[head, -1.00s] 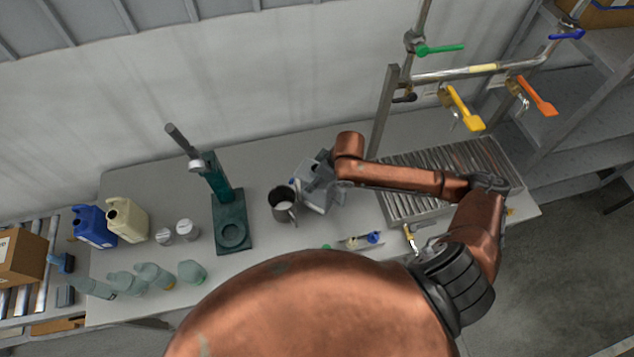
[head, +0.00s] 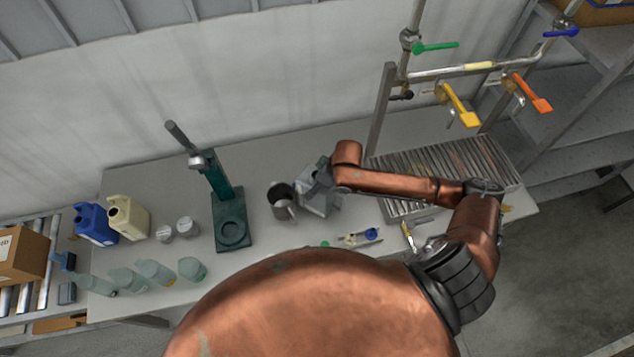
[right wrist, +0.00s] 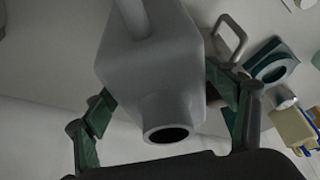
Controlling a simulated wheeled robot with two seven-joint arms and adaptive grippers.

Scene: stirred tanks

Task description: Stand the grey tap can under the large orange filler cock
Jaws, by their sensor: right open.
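The grey tap can (head: 318,204) is a box-shaped can standing on the bench in the head view, partly covered by my right gripper (head: 322,176). In the right wrist view the can (right wrist: 155,75) fills the middle, with its round dark mouth towards the camera. My right gripper's green fingers are open, one on each side of the can; I cannot tell whether they touch it. The large orange filler cock (head: 533,95) is on the pipe at the right, above the slatted rack (head: 440,165). My left gripper is out of view.
A dark metal mug (head: 281,200) stands close to the can's left. A green press stand (head: 233,222) is further left, beside blue and cream jugs (head: 128,216). A yellow-handled cock (head: 460,105) is left of the orange one. Small tools (head: 358,237) lie in front.

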